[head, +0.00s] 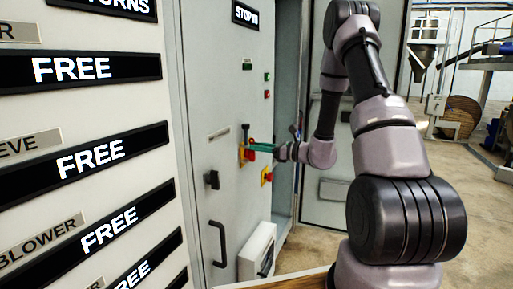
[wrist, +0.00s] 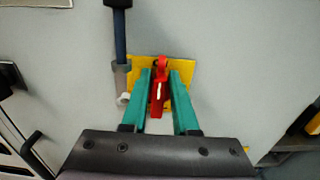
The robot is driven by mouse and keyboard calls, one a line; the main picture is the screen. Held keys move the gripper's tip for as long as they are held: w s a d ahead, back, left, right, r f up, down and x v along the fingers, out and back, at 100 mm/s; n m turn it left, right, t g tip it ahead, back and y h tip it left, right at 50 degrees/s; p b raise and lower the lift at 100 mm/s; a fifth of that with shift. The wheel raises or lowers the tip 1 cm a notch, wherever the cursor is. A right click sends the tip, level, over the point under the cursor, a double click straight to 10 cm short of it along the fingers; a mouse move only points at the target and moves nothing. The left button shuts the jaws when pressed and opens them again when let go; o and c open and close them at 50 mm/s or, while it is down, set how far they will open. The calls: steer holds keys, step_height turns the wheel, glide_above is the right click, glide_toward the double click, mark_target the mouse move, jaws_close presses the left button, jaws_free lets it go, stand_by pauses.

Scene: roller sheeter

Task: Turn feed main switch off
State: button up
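The switch is a red handle (wrist: 159,88) on a yellow plate (wrist: 190,72), fixed to a grey cabinet door. In the wrist view the handle stands upright between the two green fingers of my gripper (wrist: 160,82). The fingers are on either side of it, with a narrow gap visible on the right; contact on the left is hard to tell. In the head view my gripper (head: 262,147) reaches the yellow plate (head: 242,154) from the right, and its fingers partly hide the handle. No label on this switch is readable.
A dark lever with a grey joint (wrist: 121,68) is close left of the plate. Lower right is another red-and-yellow switch (head: 266,177). A black knob (head: 211,180), door handle (head: 218,243) and white box (head: 257,252) are below. Display panels (head: 95,158) fill the left.

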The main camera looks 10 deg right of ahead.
jaws_close()
steer(key=shift+s, duration=0.1)
steer(key=shift+f, duration=0.1)
steer(key=n, duration=0.3)
steer(key=s+n, duration=0.1)
steer(key=shift+a+f+n, duration=0.15)
steer(key=shift+a+n, duration=0.15)
steer(key=shift+n, duration=0.1)
steer(key=n, duration=0.4)
steer(key=shift+s+a+f, duration=0.25)
steer(key=shift+s+f, duration=0.1)
steer(key=n, duration=0.2)
steer(key=f+n, duration=0.1)
steer(key=n, duration=0.1)
steer(key=shift+s+a+n, duration=0.15)
steer(key=shift+s+n, duration=0.05)
steer(key=shift+n, duration=0.2)
steer(key=shift+f+n, duration=0.2)
steer(key=shift+n, duration=0.8)
steer(key=shift+f+n, duration=0.15)
steer(key=shift+n, duration=1.15)
